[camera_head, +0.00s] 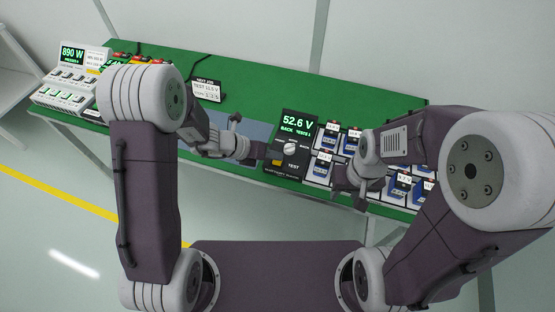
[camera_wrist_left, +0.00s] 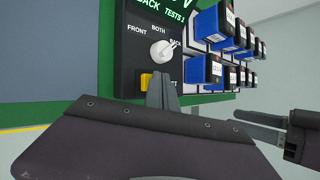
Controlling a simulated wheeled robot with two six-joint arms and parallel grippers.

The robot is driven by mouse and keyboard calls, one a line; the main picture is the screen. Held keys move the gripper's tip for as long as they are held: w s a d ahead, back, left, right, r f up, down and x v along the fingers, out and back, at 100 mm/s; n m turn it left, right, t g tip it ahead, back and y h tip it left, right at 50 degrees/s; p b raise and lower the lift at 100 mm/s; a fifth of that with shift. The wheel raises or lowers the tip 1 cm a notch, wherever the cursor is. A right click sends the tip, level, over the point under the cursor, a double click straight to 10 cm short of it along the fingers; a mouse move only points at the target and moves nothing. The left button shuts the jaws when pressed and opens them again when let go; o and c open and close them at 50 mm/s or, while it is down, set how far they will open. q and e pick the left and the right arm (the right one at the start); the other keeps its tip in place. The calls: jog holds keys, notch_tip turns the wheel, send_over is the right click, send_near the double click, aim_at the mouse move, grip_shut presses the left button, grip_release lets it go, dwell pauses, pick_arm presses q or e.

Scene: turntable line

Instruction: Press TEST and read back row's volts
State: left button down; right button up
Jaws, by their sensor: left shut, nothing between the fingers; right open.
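The black tester (camera_head: 271,172) stands on the green bench; its display (camera_head: 298,122) reads 52.6 V, BACK, TESTS 1. Its white knob (camera_head: 290,147) also shows in the left wrist view (camera_wrist_left: 163,50), turned toward BACK. The yellow TEST button (camera_wrist_left: 146,82) is partly covered by my left gripper's fingers. My left gripper (camera_head: 268,153) is shut and empty, its tips (camera_wrist_left: 162,82) at the button; I cannot tell whether they touch it. My right gripper (camera_head: 348,200) is open and empty in front of the blue batteries (camera_head: 325,157), which stand in rows right of the tester.
A white unit (camera_head: 68,88) reading 890 W stands at the bench's left end. A blue-grey mat (camera_head: 255,129) lies left of the tester. My right gripper's fingers also show in the left wrist view (camera_wrist_left: 262,127).

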aim_at(274, 161)
pick_arm(q)
jog(key=shift+f, duration=0.2)
jog(key=shift+r, duration=0.15)
dwell(0.3)
jog(key=shift+r+p, duration=0.65)
jog(key=shift+r, duration=0.05)
notch_tip(274, 161, up, 5)
jog(key=p, duration=0.5)
jog(key=shift+r, duration=0.1)
dwell(0.5)
